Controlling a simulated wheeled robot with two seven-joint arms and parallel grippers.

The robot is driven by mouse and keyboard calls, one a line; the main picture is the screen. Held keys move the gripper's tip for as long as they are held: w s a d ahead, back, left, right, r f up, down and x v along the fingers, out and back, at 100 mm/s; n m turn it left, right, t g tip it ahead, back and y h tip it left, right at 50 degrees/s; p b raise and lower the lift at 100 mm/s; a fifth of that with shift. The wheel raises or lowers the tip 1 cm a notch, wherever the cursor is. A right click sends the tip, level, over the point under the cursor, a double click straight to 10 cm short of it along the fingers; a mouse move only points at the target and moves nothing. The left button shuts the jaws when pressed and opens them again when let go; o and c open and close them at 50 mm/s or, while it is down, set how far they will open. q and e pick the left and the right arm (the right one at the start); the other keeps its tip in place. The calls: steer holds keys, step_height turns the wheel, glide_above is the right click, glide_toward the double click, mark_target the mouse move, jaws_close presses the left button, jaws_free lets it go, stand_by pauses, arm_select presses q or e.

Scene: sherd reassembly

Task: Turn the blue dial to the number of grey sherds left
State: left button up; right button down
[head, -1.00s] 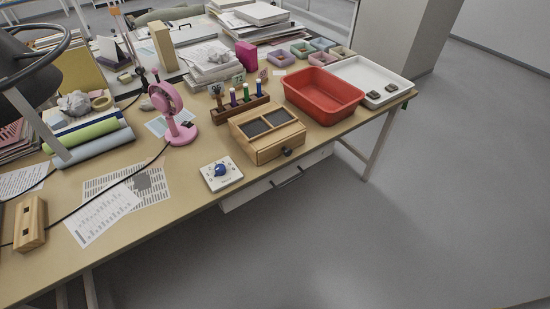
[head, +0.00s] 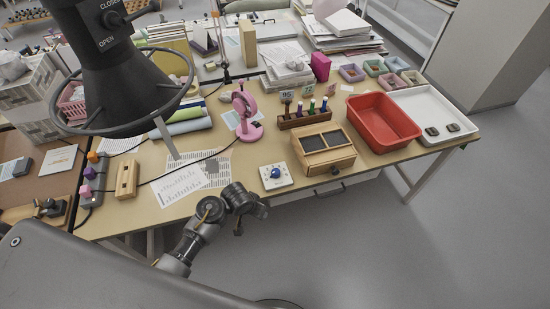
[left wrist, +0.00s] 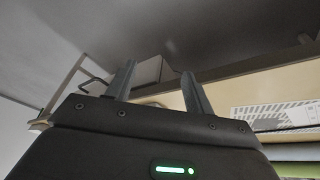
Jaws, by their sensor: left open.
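The blue dial (head: 275,173) sits on a white plate near the table's front edge in the head view. Its numbers are too small to read. Two dark grey sherds (head: 432,131) (head: 453,127) lie apart in the white tray (head: 468,139) at the right. My left arm reaches in from the lower left, its dark end just in front of the table edge, left of and nearer than the dial. In the left wrist view my left gripper (left wrist: 158,69) is open, with nothing between its fingers. My right gripper is not in view.
A wooden box (head: 329,160) with dark panels and a red bin (head: 383,140) stand right of the dial. A pink fan (head: 245,125) and a pen rack (head: 306,118) are behind it. Printed sheets (head: 180,186) lie left. A black hood with a ring (head: 115,70) hangs at upper left.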

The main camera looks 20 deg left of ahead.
arm_select(q)
steer(key=w+r+p, duration=0.1)
steer(key=w+r, duration=0.5)
steer(key=r, duration=0.3)
glide_toward(275, 171)
steer(key=shift+t, duration=0.3)
steer(key=x, duration=0.2)
steer(key=b+x, duration=0.1)
steer(key=x, duration=0.2)
steer(key=b+x, duration=0.1)
steer(key=x, duration=0.1)
steer(key=shift+s+d+f, duration=0.15)
steer(key=shift+s+f, duration=0.1)
steer(key=shift+f, duration=0.1)
steer(key=shift+w+f, duration=0.25)
steer(key=shift+f, duration=0.3)
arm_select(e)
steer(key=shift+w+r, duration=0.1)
arm_select(q)
steer(key=shift+c, duration=0.3)
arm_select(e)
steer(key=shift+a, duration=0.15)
arm_select(q)
steer(key=c, duration=0.9)
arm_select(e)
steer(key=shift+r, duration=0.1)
